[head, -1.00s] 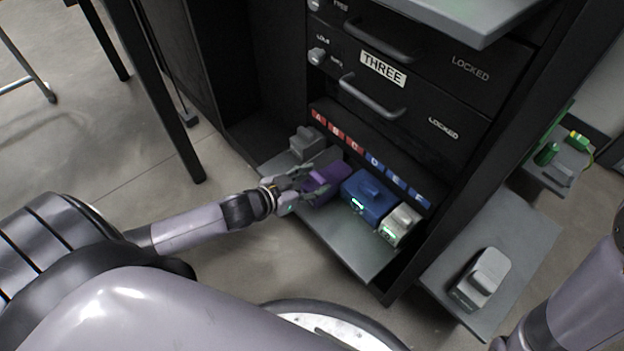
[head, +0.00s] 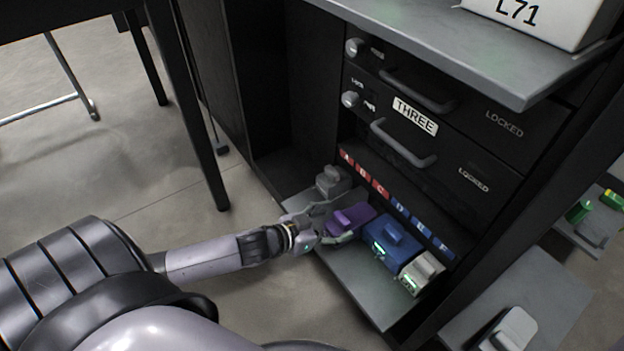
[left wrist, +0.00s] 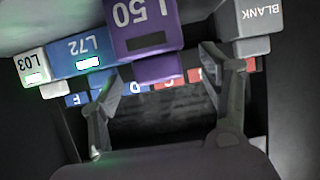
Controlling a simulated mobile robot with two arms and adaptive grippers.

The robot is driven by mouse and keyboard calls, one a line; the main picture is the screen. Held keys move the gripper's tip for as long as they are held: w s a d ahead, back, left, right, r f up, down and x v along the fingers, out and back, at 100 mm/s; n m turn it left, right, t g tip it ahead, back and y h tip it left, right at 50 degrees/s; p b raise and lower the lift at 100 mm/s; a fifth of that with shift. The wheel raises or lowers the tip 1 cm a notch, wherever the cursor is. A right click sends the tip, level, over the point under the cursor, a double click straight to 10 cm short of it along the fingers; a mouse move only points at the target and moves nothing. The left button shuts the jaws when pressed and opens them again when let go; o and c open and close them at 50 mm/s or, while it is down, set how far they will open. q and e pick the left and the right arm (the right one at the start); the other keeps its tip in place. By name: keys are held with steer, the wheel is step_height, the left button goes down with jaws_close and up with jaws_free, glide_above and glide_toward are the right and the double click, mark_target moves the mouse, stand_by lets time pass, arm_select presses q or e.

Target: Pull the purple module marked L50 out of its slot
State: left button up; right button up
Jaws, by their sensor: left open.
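The purple module marked L50 (head: 350,219) sits in the row on the bottom shelf, between a grey module and a blue one. My left gripper (head: 328,222) is at the module's near side in the head view. In the left wrist view the left gripper (left wrist: 168,85) is open, its fingers apart to the left and right of the module's lower part. I cannot tell whether a finger touches it. My right gripper is not in view.
Beside it are a blue module L72 (left wrist: 83,52), a white module L03 (left wrist: 32,64) and a grey module BLANK (left wrist: 258,20). The lower shelf (head: 368,285) has bare room in front. Locked drawers (head: 440,150) and a grey ledge (head: 450,50) are above. A table leg (head: 190,110) stands left.

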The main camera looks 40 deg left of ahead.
arm_select(q)
steer(key=v, duration=1)
steer(key=shift+s+r, duration=0.25)
steer(key=shift+s, duration=0.1)
steer(key=shift+a, duration=0.15)
